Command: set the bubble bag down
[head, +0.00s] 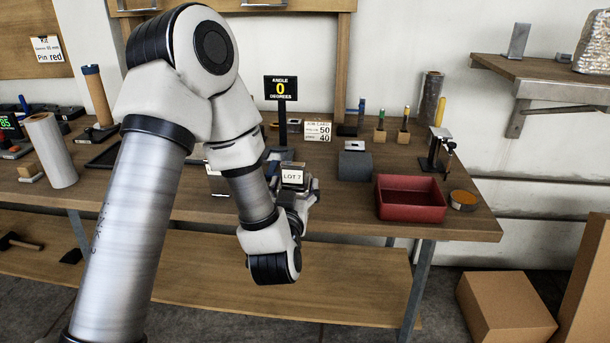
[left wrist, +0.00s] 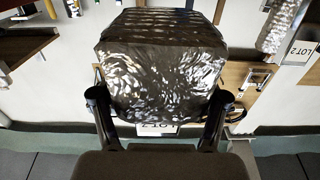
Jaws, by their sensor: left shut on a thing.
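My left gripper (left wrist: 160,118) is shut on the bubble bag (left wrist: 160,75), a dark, shiny, crinkled block that fills the middle of the left wrist view. One finger is at each side of its near end. A white card marked as a lot label (left wrist: 158,129) shows below the bag, between the fingers. In the head view my left gripper (head: 296,200) is over the front part of the workbench (head: 340,215), beside a LOT 7 card (head: 292,177). My own arm covers much of it there, and the bag cannot be made out clearly. My right gripper is not in view.
A red tray (head: 410,200) and a round orange-topped tin (head: 463,200) stand to the right on the bench. A grey block (head: 354,165) and an angle sign (head: 281,89) are behind the gripper. A wall shelf (head: 540,68) at right holds a silvery bag (head: 594,45).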

